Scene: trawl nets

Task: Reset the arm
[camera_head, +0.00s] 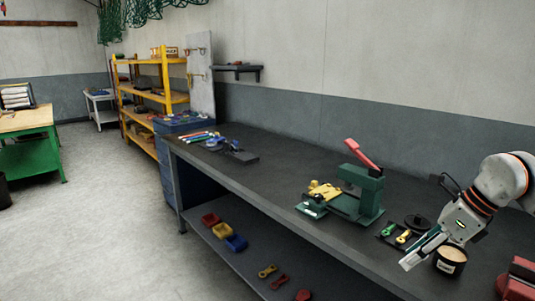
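My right arm comes in from the right edge, over the dark workbench (290,165). My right gripper (418,255) points down and left, near the front edge of the bench. Its pale fingers show from the side, and I cannot tell whether they are apart or hold anything. A dark round tub (451,262) with a light label is close beside the fingers. My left arm and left gripper are not in view.
A green press (362,190) with a red handle stands left of my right gripper. A small dark tray (397,236) with green and yellow pieces lies nearer. A red object (519,282) is at the lower right. Bare bench top lies left of the press.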

